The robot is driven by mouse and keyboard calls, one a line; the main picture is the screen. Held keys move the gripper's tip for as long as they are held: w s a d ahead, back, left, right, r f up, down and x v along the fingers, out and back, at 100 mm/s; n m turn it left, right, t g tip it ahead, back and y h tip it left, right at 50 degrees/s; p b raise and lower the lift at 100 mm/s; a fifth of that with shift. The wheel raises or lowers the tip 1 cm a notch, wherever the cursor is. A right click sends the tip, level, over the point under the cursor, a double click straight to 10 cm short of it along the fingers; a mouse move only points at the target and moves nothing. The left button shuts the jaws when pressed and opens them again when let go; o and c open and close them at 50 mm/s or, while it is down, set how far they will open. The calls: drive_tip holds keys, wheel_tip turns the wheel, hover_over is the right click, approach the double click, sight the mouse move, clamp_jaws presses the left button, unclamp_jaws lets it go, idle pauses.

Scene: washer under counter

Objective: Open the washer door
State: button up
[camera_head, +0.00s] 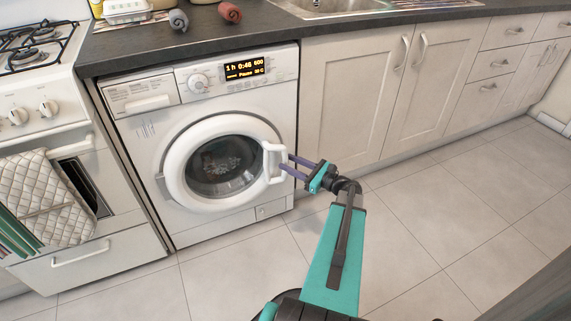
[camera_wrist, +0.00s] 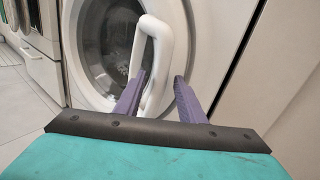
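The white washer (camera_head: 140,127) stands under the dark counter, its lit display reading "Pause". Its round door (camera_head: 176,165) looks shut, with dark glass (camera_head: 222,166) and laundry behind it. The white loop handle (camera_head: 267,163) is on the door's right side and stands out from it; it also shows in the wrist view (camera_wrist: 167,45). My gripper (camera_head: 286,163) is at the handle's right side, its purple fingers pointing at it. In the wrist view the fingers are spread, with the handle's bar showing between them. I cannot tell whether either finger touches it.
A stove with an oven (camera_head: 85,265) and a hanging quilted mitt (camera_head: 50,200) stands left of the washer. Beige cabinets (camera_head: 345,90) are to the right. Rolled towels (camera_head: 230,12) lie on the counter (camera_head: 200,45). The tiled floor (camera_head: 450,220) in front is clear.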

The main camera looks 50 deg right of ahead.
drive_tip(key=shift+w+a, duration=0.15)
drive_tip(key=shift+w, duration=1)
clamp_jaws()
